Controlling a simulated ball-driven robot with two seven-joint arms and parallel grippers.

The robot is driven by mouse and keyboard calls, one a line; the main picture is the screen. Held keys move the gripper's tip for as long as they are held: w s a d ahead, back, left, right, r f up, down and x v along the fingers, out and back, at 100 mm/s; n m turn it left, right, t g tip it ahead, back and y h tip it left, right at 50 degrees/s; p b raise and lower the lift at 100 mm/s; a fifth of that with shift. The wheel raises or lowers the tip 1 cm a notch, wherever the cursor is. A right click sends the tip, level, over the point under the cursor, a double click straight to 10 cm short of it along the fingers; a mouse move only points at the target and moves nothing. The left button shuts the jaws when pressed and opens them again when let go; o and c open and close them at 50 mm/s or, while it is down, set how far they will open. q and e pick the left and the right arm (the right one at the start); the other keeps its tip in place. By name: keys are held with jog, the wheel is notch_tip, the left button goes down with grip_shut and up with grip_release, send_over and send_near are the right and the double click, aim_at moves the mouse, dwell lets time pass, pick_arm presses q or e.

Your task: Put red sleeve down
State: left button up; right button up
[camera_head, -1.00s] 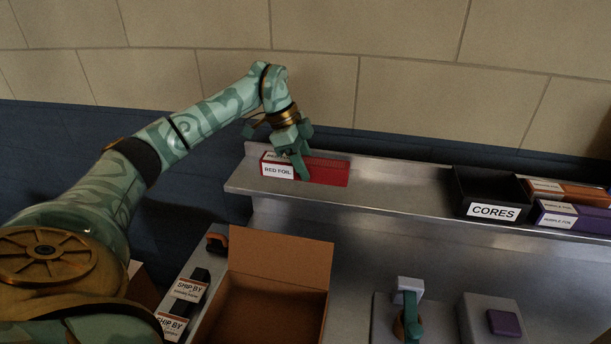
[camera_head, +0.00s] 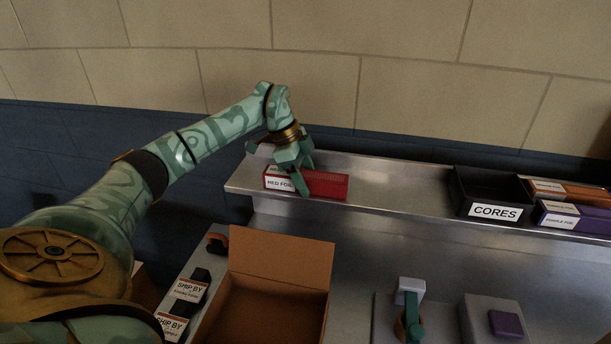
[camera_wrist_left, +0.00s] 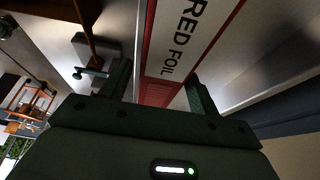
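The red sleeve (camera_head: 328,185), a long red box with a white "RED FOIL" label, rests on the metal shelf (camera_head: 400,190) near its left end. My left gripper (camera_head: 303,177) is over its labelled part, pointing down, with one finger in front and the other behind. In the left wrist view, the sleeve (camera_wrist_left: 185,45) runs between the two fingers of the left gripper (camera_wrist_left: 160,88). Narrow gaps show between the fingers and the sleeve's sides, so the gripper looks open around it. My right gripper is not in view.
A black "CORES" bin (camera_head: 488,188) and orange (camera_head: 575,191) and purple (camera_head: 572,217) boxes stand on the shelf's right part. An open cardboard box (camera_head: 281,262) stands below. The shelf between the sleeve and the bin is clear.

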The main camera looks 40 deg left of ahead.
pick_arm(q)
jog(key=p+v, duration=0.1)
jog(key=v, duration=1.1)
jog(key=shift+p, duration=0.35)
jog(key=shift+r, duration=0.15)
